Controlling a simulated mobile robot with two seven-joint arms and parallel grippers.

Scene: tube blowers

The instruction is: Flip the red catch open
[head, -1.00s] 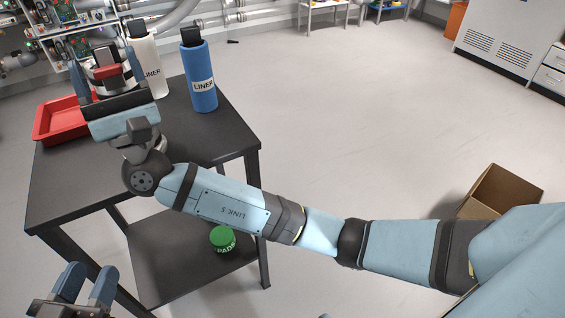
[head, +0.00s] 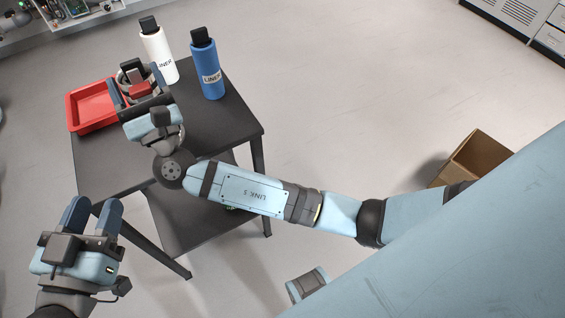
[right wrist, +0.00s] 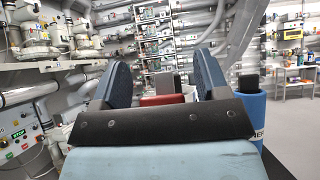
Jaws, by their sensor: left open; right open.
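A small red catch (head: 141,89) shows between the spread fingers of my right gripper (head: 135,77), above the table. A grey-black ringed part (head: 130,70) shows just behind it. In the right wrist view the red catch (right wrist: 162,99) sits between the two blue fingers, with a visible gap on each side, beside a grey upright piece. The right gripper (right wrist: 163,80) is open; its palm hides the catch's lower part. I cannot tell whether the catch is open. My left gripper (head: 95,208) is open and empty, left of the table's near side.
A dark table (head: 215,125) holds a red tray (head: 92,122) at left, and a white bottle (head: 157,50) and a blue LINER bottle (head: 207,68) at the back. A lower shelf (head: 185,225) is partly hidden by my right arm. A cardboard box (head: 472,160) stands on open floor at right.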

